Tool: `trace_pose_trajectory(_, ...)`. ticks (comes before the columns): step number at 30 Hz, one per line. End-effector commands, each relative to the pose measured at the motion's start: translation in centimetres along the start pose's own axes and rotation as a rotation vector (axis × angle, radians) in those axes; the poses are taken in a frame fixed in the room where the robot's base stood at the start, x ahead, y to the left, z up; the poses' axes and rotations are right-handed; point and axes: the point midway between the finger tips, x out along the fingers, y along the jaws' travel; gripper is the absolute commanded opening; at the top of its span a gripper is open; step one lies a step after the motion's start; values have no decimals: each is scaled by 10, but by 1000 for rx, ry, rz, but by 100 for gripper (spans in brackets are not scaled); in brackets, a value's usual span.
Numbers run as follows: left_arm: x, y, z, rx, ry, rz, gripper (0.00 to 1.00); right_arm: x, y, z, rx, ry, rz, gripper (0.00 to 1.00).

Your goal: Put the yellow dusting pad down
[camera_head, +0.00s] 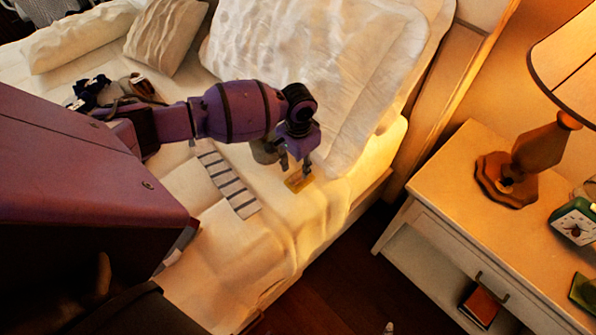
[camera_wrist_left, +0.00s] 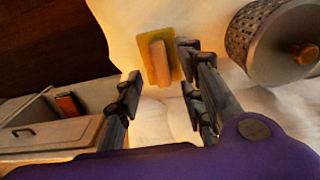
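The yellow dusting pad (camera_head: 298,181) lies on the white bedding near the bed's right edge, just below my left gripper (camera_head: 295,166). In the left wrist view the pad (camera_wrist_left: 147,43) is a flat yellow rectangle with a pale raised handle (camera_wrist_left: 160,63). The fingers of my left gripper (camera_wrist_left: 160,78) stand apart there, with the handle between and beyond their tips. I see no finger touching the pad. My right gripper is in neither view.
A grey perforated round object (camera_wrist_left: 262,45) stands close beside the left gripper. A striped cloth (camera_head: 228,182) lies on the bed to its left. A nightstand (camera_head: 440,190) with a lamp (camera_head: 535,155) and a green clock (camera_head: 573,222) stands right of the bed, across a floor gap.

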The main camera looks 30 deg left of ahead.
Motion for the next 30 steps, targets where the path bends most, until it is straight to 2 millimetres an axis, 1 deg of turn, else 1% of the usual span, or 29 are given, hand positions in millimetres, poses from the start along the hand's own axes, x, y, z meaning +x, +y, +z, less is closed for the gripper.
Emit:
trace_pose_trajectory(1, -16, -1, -2, 1, 8, -2, 36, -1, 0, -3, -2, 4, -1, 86)
trace_pose_trajectory(6, -50, -1, -1, 1, 6, -2, 36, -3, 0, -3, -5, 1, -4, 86)
trace_pose_trajectory(9, -64, 0, -1, 1, 4, 0, 36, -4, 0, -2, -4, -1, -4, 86)
trace_pose_trajectory(12, -73, 0, 0, 0, 2, 0, 36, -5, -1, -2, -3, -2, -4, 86)
trace_pose_trajectory(16, -78, 0, 0, 1, 1, 0, 36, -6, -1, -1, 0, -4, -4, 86)
trace_pose_trajectory(30, -78, 0, 0, 0, 0, 1, 36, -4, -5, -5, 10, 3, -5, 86)
